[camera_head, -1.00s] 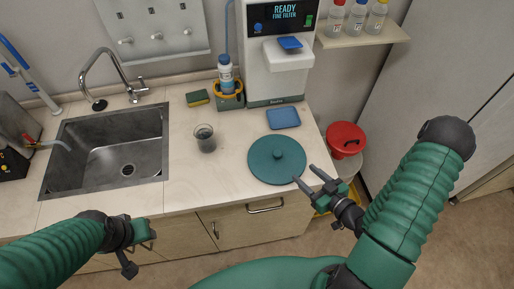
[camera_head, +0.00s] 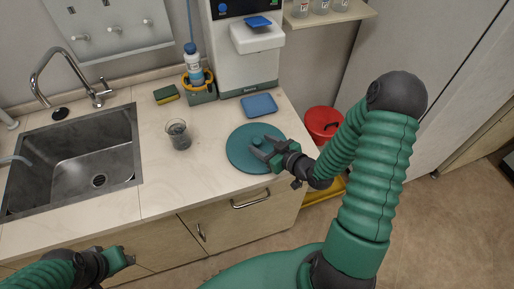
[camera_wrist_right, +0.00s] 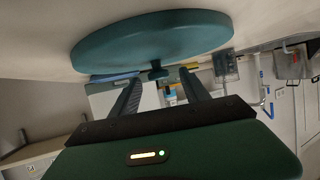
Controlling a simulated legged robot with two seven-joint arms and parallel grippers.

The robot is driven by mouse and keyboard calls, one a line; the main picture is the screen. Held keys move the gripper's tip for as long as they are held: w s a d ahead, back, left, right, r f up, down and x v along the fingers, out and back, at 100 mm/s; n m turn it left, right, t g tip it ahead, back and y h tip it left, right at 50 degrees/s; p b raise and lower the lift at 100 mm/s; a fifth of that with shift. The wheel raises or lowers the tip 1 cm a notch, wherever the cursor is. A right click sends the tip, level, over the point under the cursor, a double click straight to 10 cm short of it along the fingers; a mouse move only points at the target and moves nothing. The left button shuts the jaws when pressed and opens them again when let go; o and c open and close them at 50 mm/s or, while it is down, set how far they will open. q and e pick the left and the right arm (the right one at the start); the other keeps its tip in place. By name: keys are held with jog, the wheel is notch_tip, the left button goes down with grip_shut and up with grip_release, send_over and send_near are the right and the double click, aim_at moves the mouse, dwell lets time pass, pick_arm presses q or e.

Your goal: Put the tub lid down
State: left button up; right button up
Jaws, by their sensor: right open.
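The tub lid (camera_head: 238,150) is a round teal disc with a small central knob, lying flat on the counter near its front right edge. My right gripper (camera_head: 264,150) is over the right part of the lid, at the knob. In the right wrist view, the lid (camera_wrist_right: 150,40) shows upside down, with its knob (camera_wrist_right: 157,72) between the tips of my open right gripper (camera_wrist_right: 160,80). The fingers look apart from the knob. My left gripper (camera_head: 122,258) is low at the left, in front of the cabinet, away from the lid; its jaws are unclear.
A blue tray (camera_head: 259,106) lies behind the lid, below the water dispenser (camera_head: 243,70). A grey cup (camera_head: 179,135) stands to the left, beyond it the sink (camera_head: 85,160). A red bucket (camera_head: 322,120) is right of the counter. Counter between cup and lid is clear.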

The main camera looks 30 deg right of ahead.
aim_at(259, 142)
jog(key=x, duration=0.3)
jog(key=shift+w+f, duration=0.1)
jog(key=shift+w, duration=0.15)
jog(key=shift+d, duration=0.15)
jog(key=shift+c, duration=1.3)
grip_shut()
